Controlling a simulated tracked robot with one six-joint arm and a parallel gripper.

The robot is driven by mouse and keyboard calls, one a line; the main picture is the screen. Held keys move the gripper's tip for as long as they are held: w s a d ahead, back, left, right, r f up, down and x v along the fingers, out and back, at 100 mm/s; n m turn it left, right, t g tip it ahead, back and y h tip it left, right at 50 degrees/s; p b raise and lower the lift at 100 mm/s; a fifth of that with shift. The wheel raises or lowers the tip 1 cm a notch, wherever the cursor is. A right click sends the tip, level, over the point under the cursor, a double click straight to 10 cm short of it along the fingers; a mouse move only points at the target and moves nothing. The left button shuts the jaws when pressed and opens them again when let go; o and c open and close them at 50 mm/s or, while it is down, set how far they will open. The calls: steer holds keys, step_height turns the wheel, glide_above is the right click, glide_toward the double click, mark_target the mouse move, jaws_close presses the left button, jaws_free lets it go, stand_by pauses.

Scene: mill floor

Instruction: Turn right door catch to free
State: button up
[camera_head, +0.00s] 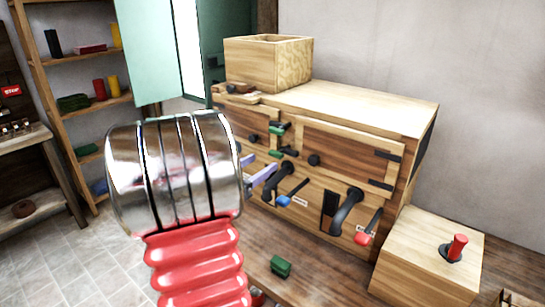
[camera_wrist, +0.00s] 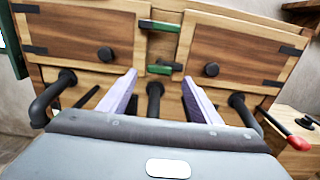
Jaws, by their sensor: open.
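A wooden cabinet has a left door (camera_wrist: 80,40) and a right door (camera_wrist: 240,48), each with a black round knob. Between them are two green-tipped catches: an upper catch (camera_wrist: 164,26) and a lower catch (camera_wrist: 166,68), both lying roughly level. They also show in the head view, the upper (camera_head: 277,129) above the lower (camera_head: 281,153). I cannot tell which belongs to the right door. My gripper (camera_wrist: 159,76) is open, its lilac fingers apart and pointing at the cabinet. The lower catch appears between the fingertips in the wrist view; no contact is visible.
Black curved pipes (camera_head: 345,210) stick out below the doors, with a blue-tipped lever (camera_head: 284,200) and a red-tipped lever (camera_head: 362,238). An open wooden box (camera_head: 265,65) stands on top. A wooden block with a red lever (camera_head: 457,247) stands right. A green block (camera_head: 281,266) lies in front.

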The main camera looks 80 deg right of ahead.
mark_target(274, 155)
steer(key=x, duration=0.6)
steer(key=shift+s+d, duration=0.2)
steer(key=shift+d, duration=0.1)
